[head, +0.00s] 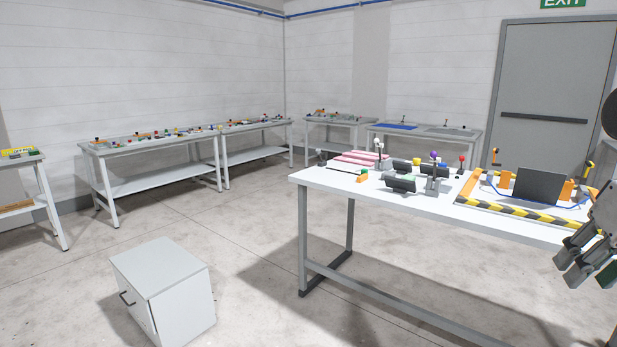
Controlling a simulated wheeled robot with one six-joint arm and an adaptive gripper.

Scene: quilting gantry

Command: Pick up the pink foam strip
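Pink foam (356,159) lies at the far left end of the near white table (330,182). It looks like long strips side by side, but they are too small to separate clearly. A light-topped lever stands at their right end. My gripper (570,265) is at the right edge of the head view, by the table's right front, far from the pink foam. It appears tilted and partly cut off by the frame. Its finger gap is not clear, and I cannot see anything held in it.
Dark rollers (400,184) and coloured knobs stand right of the foam. A striped yellow-black frame (512,213) with a dark panel (539,185) fills the table's right part. A grey cabinet (165,285) stands on the floor at left. Floor between is clear.

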